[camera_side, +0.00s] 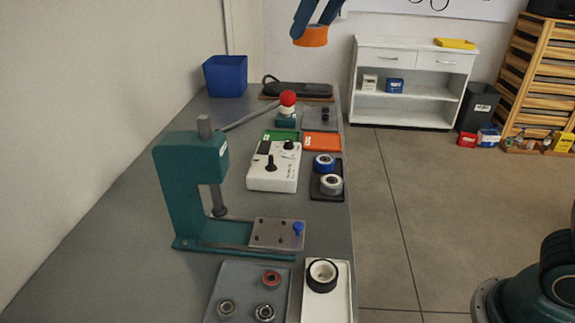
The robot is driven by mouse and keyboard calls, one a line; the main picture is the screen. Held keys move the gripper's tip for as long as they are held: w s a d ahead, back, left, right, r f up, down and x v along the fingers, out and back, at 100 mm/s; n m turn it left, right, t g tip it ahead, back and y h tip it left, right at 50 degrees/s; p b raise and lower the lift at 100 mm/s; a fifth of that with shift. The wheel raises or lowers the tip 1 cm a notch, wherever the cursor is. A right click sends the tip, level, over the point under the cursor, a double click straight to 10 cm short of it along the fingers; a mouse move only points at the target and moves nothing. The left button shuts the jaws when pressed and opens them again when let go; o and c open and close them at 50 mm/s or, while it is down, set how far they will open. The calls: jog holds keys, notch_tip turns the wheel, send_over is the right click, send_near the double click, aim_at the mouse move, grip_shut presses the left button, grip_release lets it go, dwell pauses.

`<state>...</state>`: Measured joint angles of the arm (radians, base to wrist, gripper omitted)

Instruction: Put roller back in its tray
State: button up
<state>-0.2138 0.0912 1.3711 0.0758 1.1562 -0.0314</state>
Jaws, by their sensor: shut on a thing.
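At the top edge, two dark blue fingers of my gripper (314,14) reach down into view. They are shut on an orange round piece, apparently the roller (311,36), held in the air above the far end of the bench. The rest of my gripper is cut off. A dark tray (340,166) at the bench's right edge holds a blue roll (324,160) and a white roll (331,186). A white tray (338,308) at the front holds a black roll (322,277). I cannot tell which tray is the roller's own.
A teal press (178,180) stands tall at the bench's left. A grey tray (240,275) with ring parts lies in front.

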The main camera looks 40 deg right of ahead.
jog(key=w+a+n+y, duration=0.1)
jog(key=a+n, duration=0.2)
jog(key=a, duration=1.1)
jog(key=n+g+y, duration=0.1)
jog(key=n, duration=0.1)
send_over(193, 279)
jog(key=s+d, duration=0.1)
jog(key=s, duration=0.1)
notch_tip(193, 279, down, 19)
jog(key=shift+d, duration=0.2)
jog(key=shift+s, duration=0.1)
notch_tip(193, 279, down, 20)
jog(key=shift+r, duration=0.1)
dwell(0.4)
jog(key=o, duration=1)
jog(key=shift+c, duration=0.2)
